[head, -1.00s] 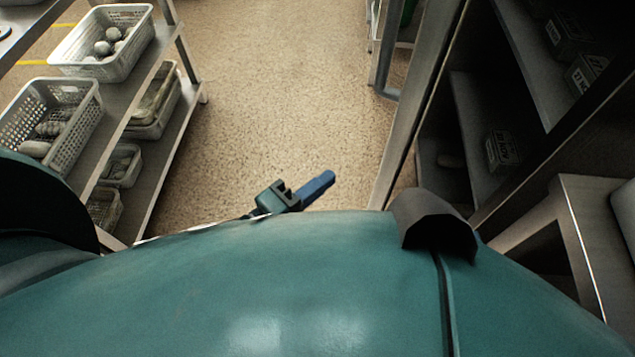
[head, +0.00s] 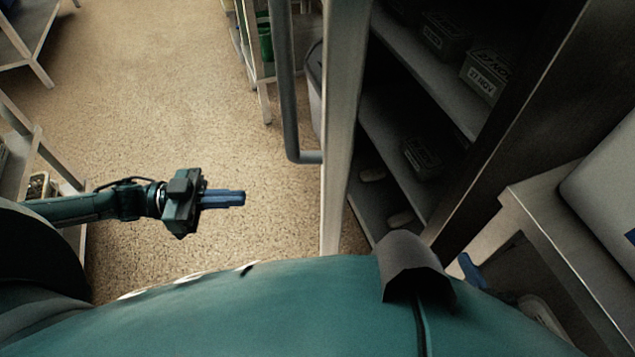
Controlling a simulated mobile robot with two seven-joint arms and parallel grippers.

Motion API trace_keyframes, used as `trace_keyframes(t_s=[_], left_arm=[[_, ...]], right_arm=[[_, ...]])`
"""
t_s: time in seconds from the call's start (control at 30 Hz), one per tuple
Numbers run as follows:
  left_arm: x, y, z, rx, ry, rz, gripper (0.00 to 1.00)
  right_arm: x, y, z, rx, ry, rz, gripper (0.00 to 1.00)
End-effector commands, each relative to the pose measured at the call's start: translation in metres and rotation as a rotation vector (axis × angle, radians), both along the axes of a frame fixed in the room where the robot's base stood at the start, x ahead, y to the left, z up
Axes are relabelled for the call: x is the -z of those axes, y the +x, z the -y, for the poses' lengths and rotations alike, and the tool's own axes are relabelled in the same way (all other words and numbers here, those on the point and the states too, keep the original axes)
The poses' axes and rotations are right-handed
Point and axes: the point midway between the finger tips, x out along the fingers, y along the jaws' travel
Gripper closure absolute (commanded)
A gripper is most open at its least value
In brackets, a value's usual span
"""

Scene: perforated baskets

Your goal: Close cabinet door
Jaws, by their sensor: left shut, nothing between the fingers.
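The cabinet door (head: 342,130) stands open, seen nearly edge-on right of the middle. Its long grey bar handle (head: 287,90) is on the door's left face. The cabinet (head: 395,120) is dark inside, with its shelves exposed to the right of the door. My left gripper (head: 243,198) is shut and empty, pointing right over the floor. It is left of the door, with a clear gap between them. A blue finger of my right gripper (head: 470,270) shows at the lower right, below the cabinet; the rest is mostly hidden by my body.
Dark labelled boxes (head: 485,75) sit on the cabinet shelves. A grey table (head: 560,190) with a light container (head: 610,180) stands at the right. A shelf rack (head: 40,150) is at the left edge. Another rack stands behind the handle. The floor (head: 180,100) between is open.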

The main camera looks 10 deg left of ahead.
Motion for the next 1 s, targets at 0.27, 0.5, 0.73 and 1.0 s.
trace_keyframes(t_s=[0.27, 0.5, 0.73, 1.0], left_arm=[[0.001, 0.001, 0.005, 0.031, 0.032, 0.022, 1.0], [0.0, 0.012, 0.054, 0.031, 0.027, 0.024, 1.0], [0.0, 0.023, 0.099, 0.03, 0.028, 0.022, 1.0], [0.001, 0.029, 0.124, 0.028, 0.032, 0.021, 1.0]], right_arm=[[0.0, 0.0, 0.0, -0.001, -0.002, -0.001, 0.64], [-0.001, 0.0, 0.001, -0.002, -0.003, 0.001, 0.64], [-0.003, 0.001, 0.001, -0.004, -0.004, 0.007, 0.64], [-0.002, 0.001, 0.001, -0.003, -0.007, 0.007, 0.64]])
